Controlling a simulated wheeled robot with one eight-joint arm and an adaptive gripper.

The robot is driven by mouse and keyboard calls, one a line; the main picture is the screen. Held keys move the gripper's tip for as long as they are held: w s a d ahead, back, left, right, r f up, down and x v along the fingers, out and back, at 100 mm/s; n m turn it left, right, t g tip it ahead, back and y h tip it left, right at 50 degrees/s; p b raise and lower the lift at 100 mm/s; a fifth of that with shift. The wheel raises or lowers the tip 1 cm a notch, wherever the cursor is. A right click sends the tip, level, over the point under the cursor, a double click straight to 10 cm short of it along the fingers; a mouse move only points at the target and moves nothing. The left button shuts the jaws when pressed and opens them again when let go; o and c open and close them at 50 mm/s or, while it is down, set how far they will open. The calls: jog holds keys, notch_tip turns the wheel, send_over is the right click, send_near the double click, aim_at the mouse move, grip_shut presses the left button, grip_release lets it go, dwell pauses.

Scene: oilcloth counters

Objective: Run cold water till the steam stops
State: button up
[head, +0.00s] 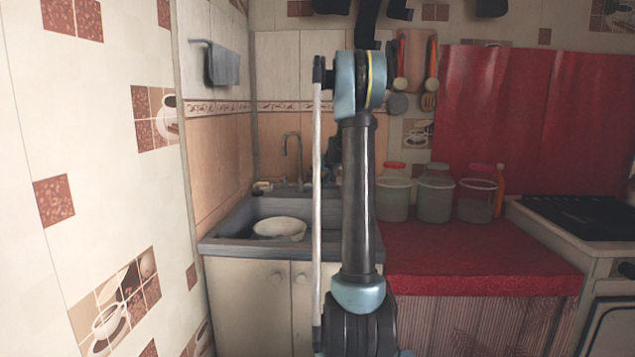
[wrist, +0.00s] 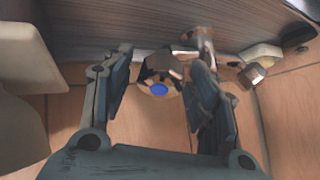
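The sink (head: 222,228) stands left of centre in the head view, with a curved metal tap (head: 291,148) at its back. A pale round bowl (head: 281,226) sits in the basin. No steam and no running water can be made out. In the wrist view a metal knob with a blue cap (wrist: 159,88) lies between the fingers of my gripper (wrist: 160,70). The fingers are apart, one on each side of the knob; I cannot tell if either touches it. In the head view my arm hides most of the gripper.
A second metal knob (wrist: 251,74) is beyond the right finger in the wrist view. Right of the sink, a red-covered counter (head: 470,250) holds several jars (head: 435,198), then a stove (head: 585,215). A grey towel (head: 222,65) hangs on the left wall.

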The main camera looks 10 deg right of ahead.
jog(key=c, duration=0.7)
jog(key=shift+n+y, duration=0.6)
jog(key=shift+n, duration=0.7)
jog(key=o, duration=1)
jog(key=shift+s+r, duration=0.1)
